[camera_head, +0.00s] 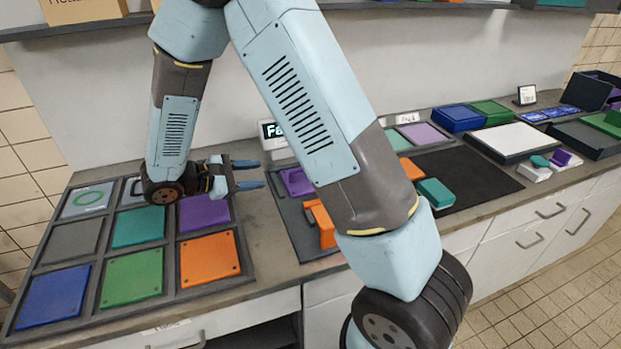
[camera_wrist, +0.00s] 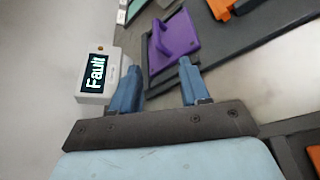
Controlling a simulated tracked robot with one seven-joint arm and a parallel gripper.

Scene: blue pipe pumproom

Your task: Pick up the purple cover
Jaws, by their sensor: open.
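A purple cover with a raised handle (camera_wrist: 178,36) lies on a dark tray in the wrist view, just beyond my fingertips. In the head view the same purple piece (camera_head: 294,183) sits at the tray's left end, partly hidden by my arm. My gripper (camera_head: 256,175) is open and empty, pointing right towards it, apart from it. In the wrist view my two blue fingers (camera_wrist: 160,82) are spread, with the purple piece ahead of the right one. A flat purple panel (camera_head: 208,212) lies in the grid of coloured panels on the left.
A white box reading "Fault" (camera_wrist: 97,76) stands beside the fingers, against the wall. An orange block (camera_head: 322,224) lies on the tray near the purple piece. A teal block (camera_head: 436,193) sits on a black mat. Bare counter (camera_head: 262,230) separates the panel grid and tray.

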